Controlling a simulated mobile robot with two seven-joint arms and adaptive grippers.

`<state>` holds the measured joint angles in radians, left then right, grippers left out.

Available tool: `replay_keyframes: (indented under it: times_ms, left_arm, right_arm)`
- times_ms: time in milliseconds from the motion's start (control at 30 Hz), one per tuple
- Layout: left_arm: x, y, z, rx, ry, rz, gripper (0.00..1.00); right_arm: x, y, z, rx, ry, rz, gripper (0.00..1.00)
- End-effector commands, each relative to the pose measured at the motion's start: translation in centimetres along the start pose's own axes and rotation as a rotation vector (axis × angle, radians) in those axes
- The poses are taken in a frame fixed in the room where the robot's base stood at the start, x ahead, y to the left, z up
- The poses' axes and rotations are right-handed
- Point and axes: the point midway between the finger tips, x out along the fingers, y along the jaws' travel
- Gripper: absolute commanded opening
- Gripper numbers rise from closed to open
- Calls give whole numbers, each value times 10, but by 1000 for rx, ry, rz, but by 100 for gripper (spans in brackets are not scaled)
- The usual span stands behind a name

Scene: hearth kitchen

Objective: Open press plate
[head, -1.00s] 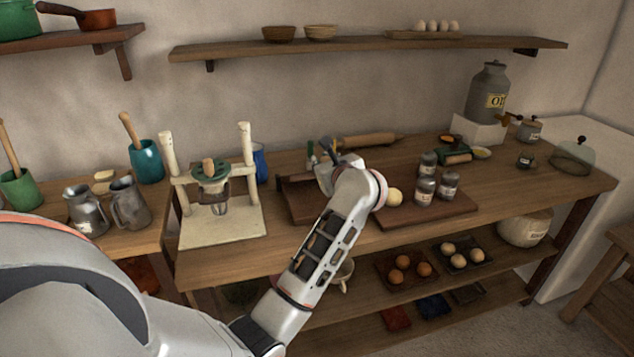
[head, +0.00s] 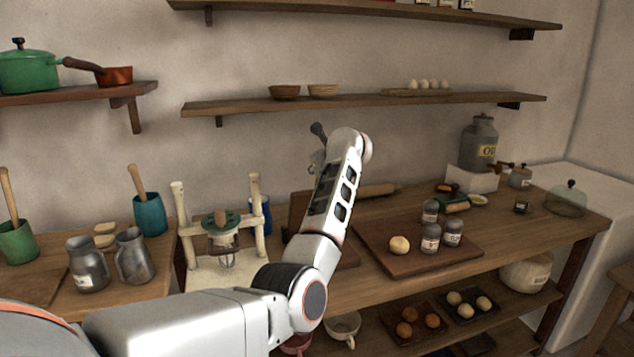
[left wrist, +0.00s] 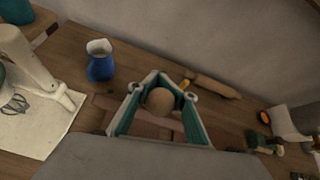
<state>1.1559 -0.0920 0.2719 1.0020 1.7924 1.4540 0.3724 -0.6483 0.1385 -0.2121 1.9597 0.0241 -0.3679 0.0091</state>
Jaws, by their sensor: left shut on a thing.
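The press is a brown wooden board mostly behind my left arm in the head view. Its upper plate (head: 298,212) stands tilted up to the left of my forearm. A bare part of its base (head: 347,252) shows low on the arm's right side. My left gripper (left wrist: 160,86) is shut on a round wooden knob (left wrist: 158,101) in the left wrist view, with its teal-padded fingers on both sides. In the head view the gripper is above the bench and mostly hidden by my own arm. How the knob joins the plate is hidden. My right gripper is not in view.
A white stand (head: 228,272) with a green-topped beater is left of the press, with a blue jug (left wrist: 101,62) behind. A rolling pin (head: 376,191) lies behind. A board (head: 385,262) with shakers and a dough ball is to the right. A shelf (head: 370,100) is above.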

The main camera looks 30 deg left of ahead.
Motion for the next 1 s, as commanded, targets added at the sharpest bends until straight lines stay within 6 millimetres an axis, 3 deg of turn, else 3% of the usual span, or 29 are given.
replay_keyframes:
  times_ms: [300,1000]
  left_arm:
    - [10,-8,12,-1,-3,-4,0]
    - [16,-10,15,-1,59,7,0]
  right_arm:
    - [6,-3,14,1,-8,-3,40]
    - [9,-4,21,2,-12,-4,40]
